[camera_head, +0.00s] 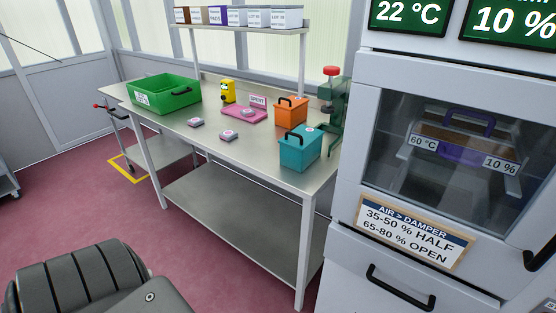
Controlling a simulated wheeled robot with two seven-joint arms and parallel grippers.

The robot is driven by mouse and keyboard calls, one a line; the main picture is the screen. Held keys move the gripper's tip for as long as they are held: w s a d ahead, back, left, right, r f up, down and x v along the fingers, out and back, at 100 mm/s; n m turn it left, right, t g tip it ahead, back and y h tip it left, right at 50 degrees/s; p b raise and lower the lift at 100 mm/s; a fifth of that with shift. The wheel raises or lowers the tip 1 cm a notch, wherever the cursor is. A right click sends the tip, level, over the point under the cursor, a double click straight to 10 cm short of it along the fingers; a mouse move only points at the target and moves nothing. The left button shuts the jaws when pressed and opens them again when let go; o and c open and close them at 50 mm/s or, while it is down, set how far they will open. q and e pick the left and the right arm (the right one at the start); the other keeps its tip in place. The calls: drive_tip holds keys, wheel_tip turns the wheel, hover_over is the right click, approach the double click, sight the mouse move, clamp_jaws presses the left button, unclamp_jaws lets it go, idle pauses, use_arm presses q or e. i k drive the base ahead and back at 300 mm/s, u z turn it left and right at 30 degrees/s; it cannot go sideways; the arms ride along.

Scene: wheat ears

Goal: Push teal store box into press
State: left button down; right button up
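The teal store box (296,155) sits upright on the steel table near its front right corner, with a dark handle on top and a pale round label. The press (339,96) is a dark green frame with a red knob (331,71) on top, at the table's right end behind the teal box. The teal box is in front of the press and to its left; whether they touch is hard to tell. The press's lower part is partly hidden by the cabinet. Neither of my grippers is in view.
An orange box (291,111) stands behind the teal box. A pink tray (245,116), a yellow device (228,91), small pucks (229,134) and a green crate (163,94) are further left. A grey cabinet (352,210) borders the table's right end.

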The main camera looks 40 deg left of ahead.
sight(297, 160)
drive_tip(key=k, duration=1.25)
drive_tip(key=u, duration=0.45)
drive_tip(key=i, duration=0.45)
drive_tip(key=u, duration=0.65)
drive_tip(key=i, duration=1.5)
drive_tip(key=z, duration=0.8)
